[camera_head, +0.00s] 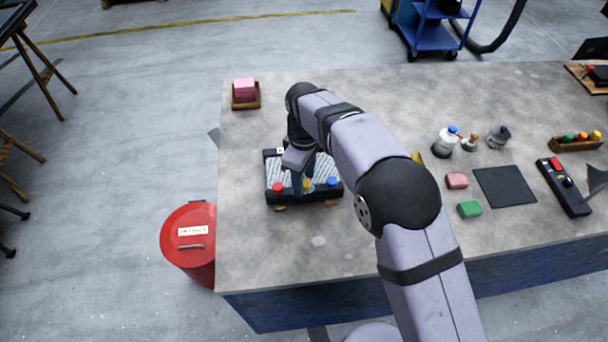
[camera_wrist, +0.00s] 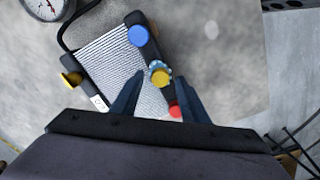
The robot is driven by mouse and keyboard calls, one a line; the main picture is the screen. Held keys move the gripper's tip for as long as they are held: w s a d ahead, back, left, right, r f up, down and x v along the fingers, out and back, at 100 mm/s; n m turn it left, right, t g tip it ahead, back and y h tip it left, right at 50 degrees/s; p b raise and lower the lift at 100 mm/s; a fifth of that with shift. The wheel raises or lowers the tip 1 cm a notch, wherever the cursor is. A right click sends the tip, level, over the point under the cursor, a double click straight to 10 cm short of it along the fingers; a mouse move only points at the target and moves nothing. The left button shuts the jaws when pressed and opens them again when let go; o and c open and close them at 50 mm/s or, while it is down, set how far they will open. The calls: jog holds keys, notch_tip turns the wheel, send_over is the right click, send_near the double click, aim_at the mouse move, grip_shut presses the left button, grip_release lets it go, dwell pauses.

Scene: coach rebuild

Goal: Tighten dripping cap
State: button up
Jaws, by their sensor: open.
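A radiator-like unit with a ribbed silver core and black end tanks (camera_head: 274,167) lies on the bench; it also shows in the wrist view (camera_wrist: 112,60). Along one tank sit a red cap (camera_head: 277,188), a yellow cap (camera_wrist: 161,77) and a blue cap (camera_head: 332,181). The yellow cap has a pale blue, wet-looking patch around its base in the wrist view; the others show none there. My gripper (camera_wrist: 160,76) is open, pointing down, with its fingertips on either side of the yellow cap. I cannot tell whether they touch it. The red cap is partly hidden by a finger.
Another yellow fitting (camera_wrist: 71,79) is on the unit's opposite tank. A dial gauge (camera_wrist: 45,6) with a black hose lies near it. A pink block in a wooden tray (camera_head: 245,92) stands behind. Sponges, bottles and a dark mat (camera_head: 504,186) are to the right. A red drum (camera_head: 190,240) stands beside the bench.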

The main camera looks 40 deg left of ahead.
jog(key=shift+f, duration=0.15)
jog(key=shift+c, duration=0.6)
grip_shut()
